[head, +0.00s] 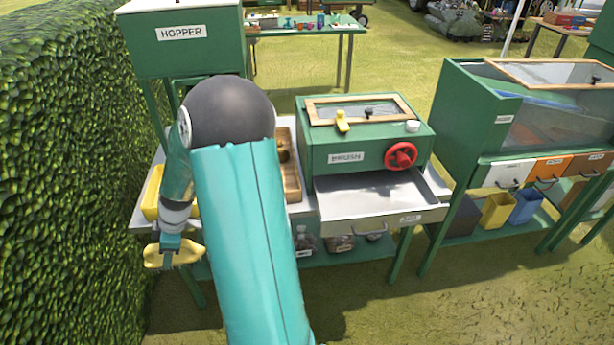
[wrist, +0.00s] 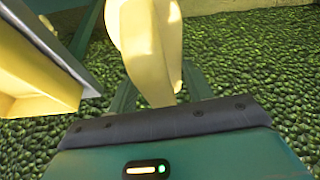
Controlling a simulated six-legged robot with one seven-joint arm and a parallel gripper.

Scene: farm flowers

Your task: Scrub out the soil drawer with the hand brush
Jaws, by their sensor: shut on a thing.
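My gripper (head: 172,243) is at the left end of the bench, low and beside the hedge. It is shut on a yellow thing, which looks like the hand brush (head: 182,257); its pale yellow body stands between the fingers in the wrist view (wrist: 147,45). Its bristles cannot be made out. The metal drawer (head: 375,202) is pulled out under a green box with a red handwheel, to the right of my arm. Its floor looks bare and grey; its front label is too small to read. The gripper is well away from the drawer.
The green box (head: 340,172) carries a framed lid, a small yellow thing (head: 342,121) and a red wheel (head: 400,155). A yellow tray (head: 152,192) is on the bench near my gripper. A wooden tray (head: 291,175) lies behind my arm. The hedge (head: 70,170) closes the left side.

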